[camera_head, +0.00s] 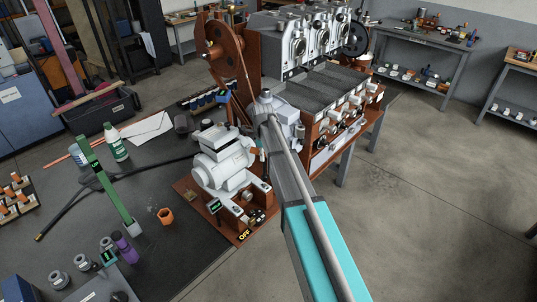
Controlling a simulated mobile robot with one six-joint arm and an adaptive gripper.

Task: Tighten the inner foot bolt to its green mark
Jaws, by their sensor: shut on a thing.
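A pale grey motor (222,160) sits on a reddish-brown base plate (190,193) at the right edge of the dark bench. Its feet are at the plate, but the inner foot bolt and its green mark are too small or hidden to make out. Small dark parts and an "OFF" label (244,235) are at the front of the plate. My arm (290,180) reaches up from the bottom, just right of the motor, to a grey joint. My gripper does not show; the arm's end seems hidden behind its own links. What it holds cannot be seen.
The brown-framed roaster (318,75) stands close behind my arm. Floor at right is clear.

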